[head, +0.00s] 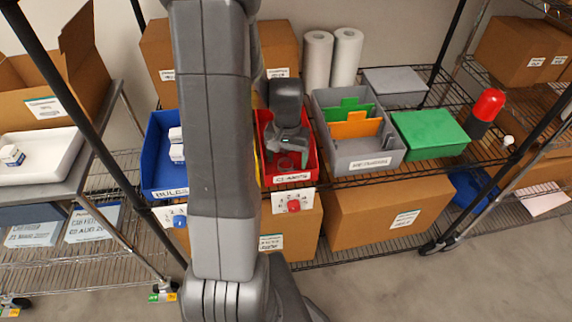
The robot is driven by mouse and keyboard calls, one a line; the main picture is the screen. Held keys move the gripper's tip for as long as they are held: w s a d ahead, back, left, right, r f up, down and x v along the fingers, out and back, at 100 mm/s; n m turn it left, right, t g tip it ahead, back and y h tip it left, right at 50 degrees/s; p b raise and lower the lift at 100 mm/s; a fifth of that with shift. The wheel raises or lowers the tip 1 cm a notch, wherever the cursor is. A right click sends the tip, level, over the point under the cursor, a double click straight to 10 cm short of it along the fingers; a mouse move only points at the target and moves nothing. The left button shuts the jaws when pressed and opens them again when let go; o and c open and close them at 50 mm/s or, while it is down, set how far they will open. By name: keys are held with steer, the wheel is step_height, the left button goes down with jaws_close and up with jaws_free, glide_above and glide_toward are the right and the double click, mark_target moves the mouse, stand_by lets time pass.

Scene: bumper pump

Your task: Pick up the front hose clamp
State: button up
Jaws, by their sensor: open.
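The red bin (301,176) stands on the wire shelf, with a label on its front that seems to read clamps. A small ring-shaped thing (285,164), which looks like a hose clamp, lies near the front of the bin; it is small and hard to make out. My gripper (287,153) points down into the red bin, open, with its fingers just above or around the ring; I cannot tell which. The back of the bin is hidden behind my gripper, and its left part is partly hidden by my arm.
A blue bin (162,191) with small white boxes stands to the left. A grey bin (352,163) with green and orange dividers stands close on the right, then a green box (430,134). Cardboard boxes (385,214) sit below. A black shelf post (440,45) rises at the right.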

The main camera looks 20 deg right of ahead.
steer(key=shift+f, duration=0.7)
steer(key=shift+c, duration=0.4)
steer(key=c, duration=0.9)
steer(key=shift+r, duration=0.1)
